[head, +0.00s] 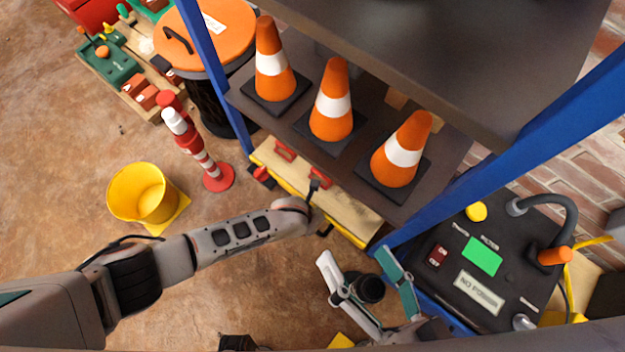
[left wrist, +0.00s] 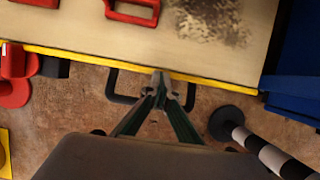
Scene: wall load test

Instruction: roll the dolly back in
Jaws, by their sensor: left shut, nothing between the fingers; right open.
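The dolly (head: 345,206) is a pale wooden deck with a yellow front edge and red handles on top, low under the shelf's front between the blue posts. A black bar handle sticks out from its front edge in the left wrist view (left wrist: 122,98). My left gripper (left wrist: 160,82) is shut and empty, its tips over the middle of that handle by the yellow edge; whether they touch is unclear. The wrist mostly hides it in the head view. My right gripper (head: 360,262) is open and empty, in front of the dolly's right end.
A black-and-white striped post (left wrist: 270,150) stands close to the dolly's front right. A yellow bucket (head: 142,193) and red-white post (head: 205,160) stand left. Several orange cones (head: 334,105) sit on the shelf above. A black control box (head: 485,265) is at right.

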